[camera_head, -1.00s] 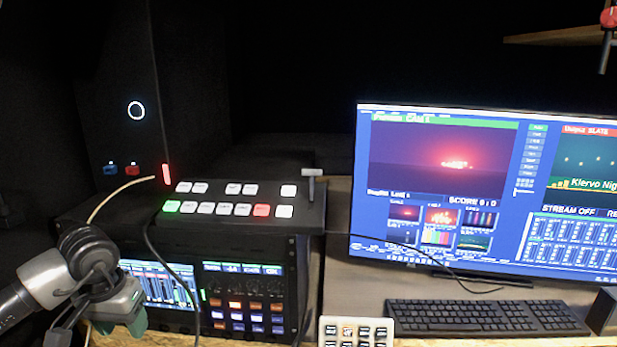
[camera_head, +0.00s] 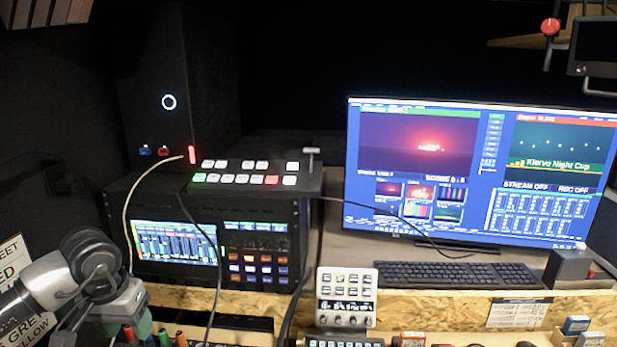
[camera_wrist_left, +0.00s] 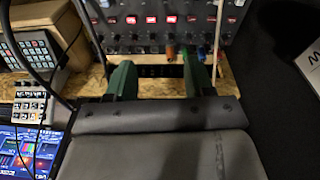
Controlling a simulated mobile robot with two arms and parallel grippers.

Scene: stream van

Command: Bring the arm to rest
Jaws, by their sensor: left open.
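My left arm (camera_head: 45,283) comes in from the lower left of the head view, its grey and black wrist in front of the left end of the rack case. My left gripper (camera_head: 140,322) points down at the lower left, its green fingers partly hidden by the wrist. In the left wrist view the two green fingers (camera_wrist_left: 160,78) stand apart with nothing held between them. My right arm and right gripper do not show in any view.
The switcher (camera_head: 245,178) sits on a rack case (camera_head: 230,215) beside the monitor (camera_head: 480,170) and keyboard (camera_head: 455,275). A small control panel (camera_head: 346,297) stands at the front. Coloured plugs (camera_head: 150,333) rise near my gripper. Cables loop down the case.

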